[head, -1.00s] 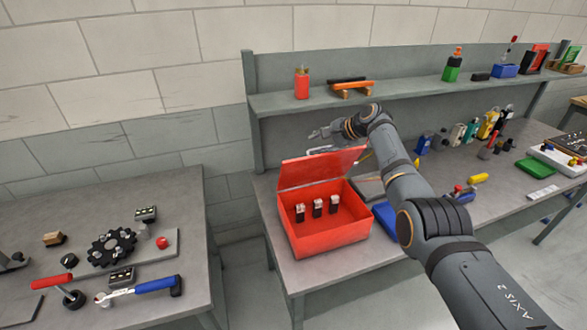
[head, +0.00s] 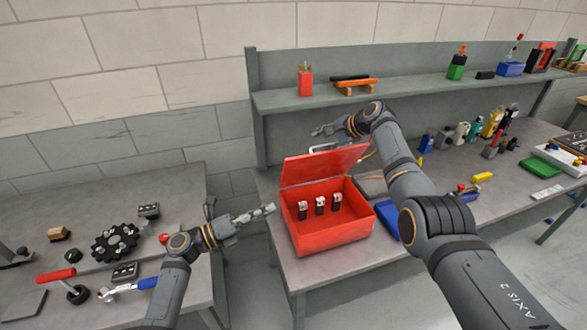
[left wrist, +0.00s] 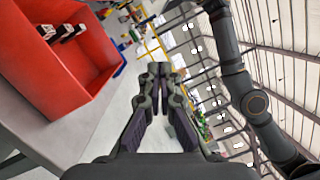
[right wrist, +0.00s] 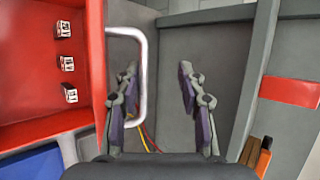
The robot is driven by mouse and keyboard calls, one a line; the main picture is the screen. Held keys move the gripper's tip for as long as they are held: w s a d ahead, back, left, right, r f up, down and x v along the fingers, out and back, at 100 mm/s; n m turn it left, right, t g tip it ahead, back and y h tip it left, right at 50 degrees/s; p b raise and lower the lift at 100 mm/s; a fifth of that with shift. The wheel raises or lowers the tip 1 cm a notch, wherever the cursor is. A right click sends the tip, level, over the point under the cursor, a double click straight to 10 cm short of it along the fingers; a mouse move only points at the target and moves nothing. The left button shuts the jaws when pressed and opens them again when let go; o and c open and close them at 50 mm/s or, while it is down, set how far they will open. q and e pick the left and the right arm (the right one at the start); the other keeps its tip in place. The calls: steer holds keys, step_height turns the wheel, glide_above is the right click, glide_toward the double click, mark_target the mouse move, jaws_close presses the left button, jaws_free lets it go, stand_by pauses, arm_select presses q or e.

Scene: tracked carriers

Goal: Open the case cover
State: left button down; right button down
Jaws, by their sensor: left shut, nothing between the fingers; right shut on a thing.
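The red case (head: 330,236) stands on the right-hand bench with its cover (head: 322,167) raised and tilted up at the back edge. Several small black blocks with light tops (head: 320,206) stand inside. A silver handle (right wrist: 141,75) is on the cover's outer side. My left gripper (head: 270,209) is shut and empty, just left of the case, which also shows in the left wrist view (left wrist: 85,60).
A shelf (head: 420,84) with a red bottle (head: 305,80) and an orange tool (head: 354,86) runs behind the case. A blue object (head: 388,220) lies close to its right. The left bench (head: 180,182) holds a black gear (head: 115,242) and tools. A floor gap separates the benches.

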mark_target(291, 164)
arm_select(q)
steer(key=w+d+r+t, duration=0.1)
steer(key=w+d+r, duration=0.5)
steer(key=w, duration=0.4)
steer(key=shift+d, duration=0.7)
arm_select(e)
steer(key=shift+w+a+r, duration=0.25)
steer(key=shift+w+r, duration=0.05)
steer(key=shift+r, duration=0.1)
arm_select(q)
steer(key=shift+w, duration=0.1)
steer(key=shift+w+a+r, duration=0.2)
steer(key=shift+w+r, duration=0.25)
steer(key=shift+w, duration=0.1)
steer(key=shift+w+y, duration=0.1)
steer(key=shift+y, duration=0.2)
arm_select(e)
steer(key=c, duration=1.5)
jaws_free()
steer(key=shift+w+f, duration=0.1)
arm_select(q)
steer(key=shift+w+a+f, duration=0.1)
steer(key=shift+f, duration=0.05)
arm_select(e)
steer(key=shift+o, duration=0.2)
steer(key=shift+w+a+f, duration=0.1)
steer(key=shift+f, duration=0.1)
